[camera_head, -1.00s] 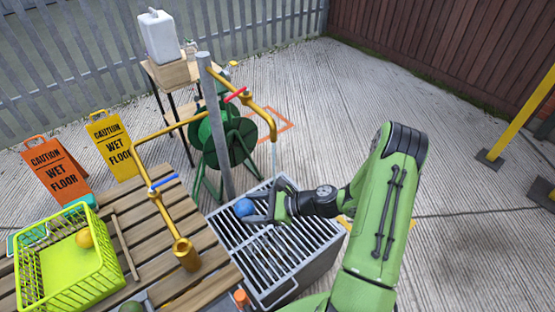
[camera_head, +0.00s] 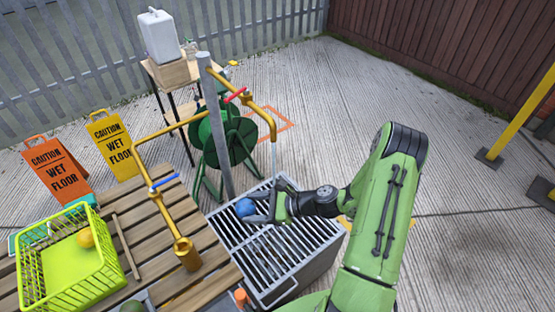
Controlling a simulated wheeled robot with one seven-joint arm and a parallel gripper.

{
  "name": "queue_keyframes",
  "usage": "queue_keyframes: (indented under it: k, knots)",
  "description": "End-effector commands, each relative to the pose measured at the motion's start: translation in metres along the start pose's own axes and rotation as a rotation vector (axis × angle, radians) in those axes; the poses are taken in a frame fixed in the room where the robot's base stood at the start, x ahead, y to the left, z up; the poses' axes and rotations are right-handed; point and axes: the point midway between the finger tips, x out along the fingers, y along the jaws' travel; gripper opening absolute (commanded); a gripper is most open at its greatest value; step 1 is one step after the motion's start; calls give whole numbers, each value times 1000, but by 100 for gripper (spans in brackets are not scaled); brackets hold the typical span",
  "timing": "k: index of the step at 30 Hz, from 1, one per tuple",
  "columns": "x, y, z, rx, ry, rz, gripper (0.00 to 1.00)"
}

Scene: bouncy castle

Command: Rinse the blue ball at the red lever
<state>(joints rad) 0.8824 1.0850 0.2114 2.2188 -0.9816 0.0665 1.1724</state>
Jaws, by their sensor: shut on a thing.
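The blue ball (camera_head: 245,207) is held in my gripper (camera_head: 257,208), just above the grey slatted grate. My gripper is shut on it, and the fingers hide part of the ball. The red lever (camera_head: 235,95) sits on a brass pipe fixed to a grey post. That pipe bends down into a spout (camera_head: 273,130). A thin pale stream of water (camera_head: 273,158) falls from the spout toward the back of the grate. The ball is to the left and in front of this stream, apart from it.
A grey grated basin (camera_head: 300,262) stands under my gripper. A blue lever (camera_head: 164,182) is on a second brass tap at the wooden slatted table (camera_head: 140,228). A yellow-green basket (camera_head: 60,290) holds an orange ball (camera_head: 85,238). A green hose reel (camera_head: 222,140) stands behind. The concrete at right is open.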

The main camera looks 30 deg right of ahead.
Motion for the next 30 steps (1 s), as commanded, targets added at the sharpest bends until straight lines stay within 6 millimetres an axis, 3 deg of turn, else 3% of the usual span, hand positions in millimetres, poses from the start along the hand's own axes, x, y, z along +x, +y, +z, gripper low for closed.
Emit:
queue_keyframes:
  k: [19, 30]
  knots:
    - [-9, 4, -3, 0, 1, -1, 33]
    - [-2, 1, 0, -1, -1, 1, 33]
